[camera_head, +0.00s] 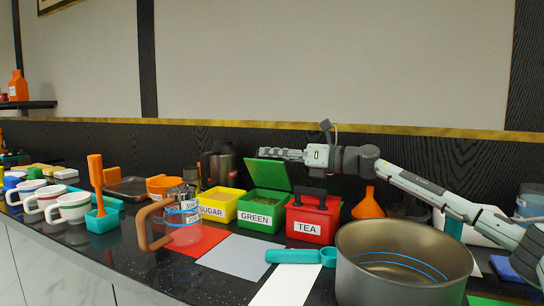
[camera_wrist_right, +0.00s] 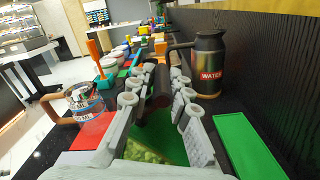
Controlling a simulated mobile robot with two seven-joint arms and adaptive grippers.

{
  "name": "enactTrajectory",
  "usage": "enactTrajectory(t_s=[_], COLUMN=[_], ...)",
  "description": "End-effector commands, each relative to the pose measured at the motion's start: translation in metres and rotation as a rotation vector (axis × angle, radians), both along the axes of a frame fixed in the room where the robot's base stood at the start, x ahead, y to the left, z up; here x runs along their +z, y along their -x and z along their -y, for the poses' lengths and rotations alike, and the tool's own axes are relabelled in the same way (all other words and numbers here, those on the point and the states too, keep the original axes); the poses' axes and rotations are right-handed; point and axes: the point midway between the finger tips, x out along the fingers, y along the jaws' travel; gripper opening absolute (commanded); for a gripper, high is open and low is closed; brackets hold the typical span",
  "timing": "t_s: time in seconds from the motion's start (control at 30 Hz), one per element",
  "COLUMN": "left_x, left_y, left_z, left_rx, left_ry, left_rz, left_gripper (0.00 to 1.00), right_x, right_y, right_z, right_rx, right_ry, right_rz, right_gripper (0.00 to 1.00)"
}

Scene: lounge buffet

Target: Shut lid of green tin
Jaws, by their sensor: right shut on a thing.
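The green tin (camera_head: 262,205), labelled GREEN, stands on the counter between the yellow and red tins. Its lid (camera_head: 268,174) is up, tilted back above the open box. My right gripper (camera_head: 280,154) comes from the right and is shut at the lid's upper edge. In the right wrist view, a dark piece (camera_wrist_right: 158,90) shows between the fingers, with the tin's green inside and pale green contents (camera_wrist_right: 145,150) below. The exact grip is partly hidden by the fingers. My left gripper is not in view.
The yellow SUGAR tin (camera_head: 225,204) and red TEA tin (camera_head: 313,217), with a black handle, flank the green tin closely. A large pot (camera_head: 400,285) stands at front right. A glass jug (camera_head: 182,220) stands left, and a WATER jug (camera_wrist_right: 210,60) behind.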

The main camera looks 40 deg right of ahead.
Motion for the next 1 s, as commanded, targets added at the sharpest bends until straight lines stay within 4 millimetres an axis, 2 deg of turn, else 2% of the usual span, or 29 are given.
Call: enactTrajectory(t_s=[0.3, 0.33, 0.47, 0.87, 1.0], left_x=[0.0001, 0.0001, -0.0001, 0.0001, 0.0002], left_y=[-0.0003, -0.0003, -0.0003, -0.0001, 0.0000], left_z=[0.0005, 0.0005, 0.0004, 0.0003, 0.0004], left_rx=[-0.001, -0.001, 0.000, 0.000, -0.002], left_ry=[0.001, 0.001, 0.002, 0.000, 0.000], left_rz=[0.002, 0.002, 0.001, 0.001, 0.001], left_gripper=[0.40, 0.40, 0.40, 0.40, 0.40], right_x=[-0.0030, -0.0029, -0.0029, -0.0019, 0.0062], right_y=[0.0000, -0.0001, -0.0001, 0.0006, 0.0006], right_z=[0.0003, 0.0003, 0.0002, -0.0026, -0.0030], right_rx=[0.001, 0.001, 0.001, 0.008, 0.009], right_ry=[0.003, 0.003, 0.001, -0.003, -0.003], right_rz=[-0.005, -0.005, -0.005, -0.007, -0.004], right_gripper=[0.00, 0.19, 0.36, 0.36, 0.36])
